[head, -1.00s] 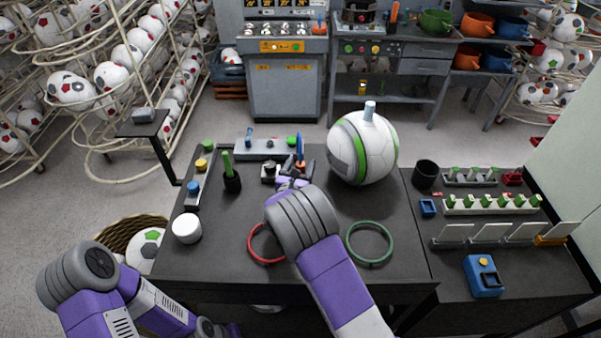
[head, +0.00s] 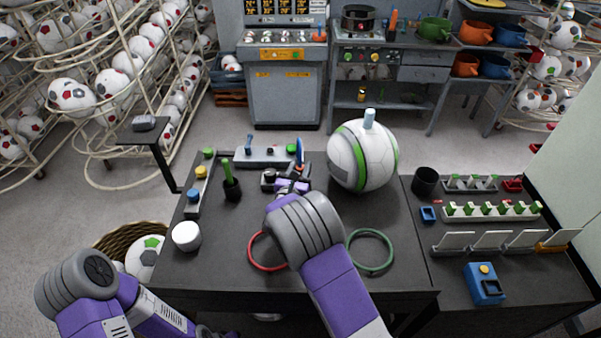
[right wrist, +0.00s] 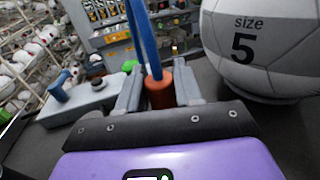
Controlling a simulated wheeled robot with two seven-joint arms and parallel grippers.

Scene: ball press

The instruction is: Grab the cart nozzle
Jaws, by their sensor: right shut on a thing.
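The nozzle, an orange cylinder (right wrist: 159,88) with thin blue rods (right wrist: 147,40) rising from it, stands between the fingers of my right gripper (right wrist: 158,94) in the right wrist view. The grey fingers are shut on its orange part. In the head view the blue part (head: 299,150) shows upright just beyond my right gripper (head: 293,178), left of the large ball. The wrist hides much of the grip there. My left arm is at the lower left, with its gripper only partly showing at the bottom edge.
A large white and green ball (head: 362,158) stands right of the gripper. A grey device (head: 262,156) with knobs lies behind.

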